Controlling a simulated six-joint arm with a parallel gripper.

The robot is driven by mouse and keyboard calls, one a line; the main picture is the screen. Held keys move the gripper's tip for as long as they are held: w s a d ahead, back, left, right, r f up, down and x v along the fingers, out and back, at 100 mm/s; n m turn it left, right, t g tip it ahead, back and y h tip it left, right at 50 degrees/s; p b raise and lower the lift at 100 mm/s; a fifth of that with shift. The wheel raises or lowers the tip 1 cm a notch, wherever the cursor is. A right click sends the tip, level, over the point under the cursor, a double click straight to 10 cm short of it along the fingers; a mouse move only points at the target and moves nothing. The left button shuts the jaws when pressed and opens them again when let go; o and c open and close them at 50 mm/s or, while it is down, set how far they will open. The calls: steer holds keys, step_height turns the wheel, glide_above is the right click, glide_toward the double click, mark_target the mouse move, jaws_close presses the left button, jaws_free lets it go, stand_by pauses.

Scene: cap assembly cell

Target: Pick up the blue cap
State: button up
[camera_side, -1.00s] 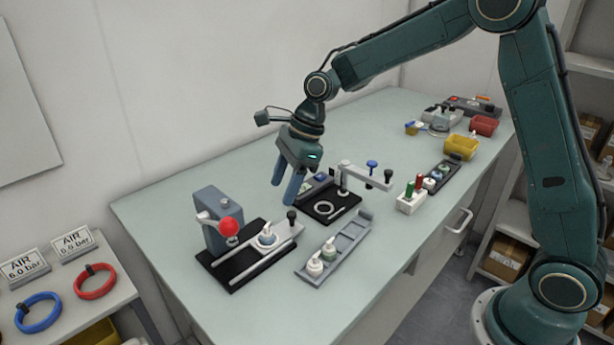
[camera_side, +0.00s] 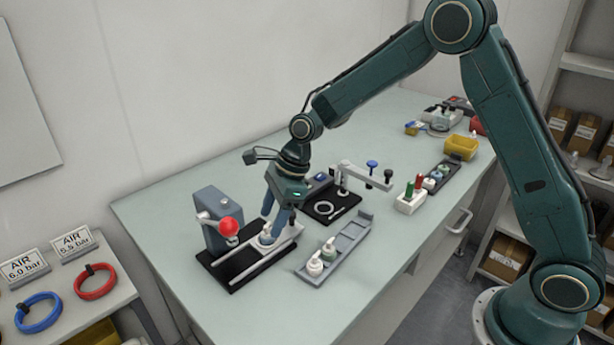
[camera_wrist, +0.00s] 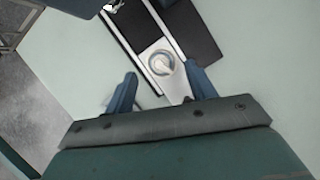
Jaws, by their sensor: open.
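A small pale cap with a bluish ring (camera_side: 265,239) sits on the black fixture (camera_side: 230,277) between two light rails. It looks like the blue cap, though its colour is faint. In the wrist view, a round pale part (camera_wrist: 161,62) sits on the light strip of the fixture. My gripper (camera_side: 273,227) is open and points down over the fixture, with its blue fingers close to the cap. In the wrist view, my gripper (camera_wrist: 161,73) has a finger on each side of the round part's line. I cannot tell whether the fingers touch it.
A grey press with a red ball knob (camera_side: 228,227) stands just left of the cap. A grey tray (camera_side: 349,240) with white and green bottle-like parts is at right. A black clamp station (camera_side: 323,214) stands behind it. The front left of the bench is clear.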

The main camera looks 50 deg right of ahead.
mark_target(269, 227)
steer(key=shift+x, duration=1.75)
steer(key=c, duration=0.8)
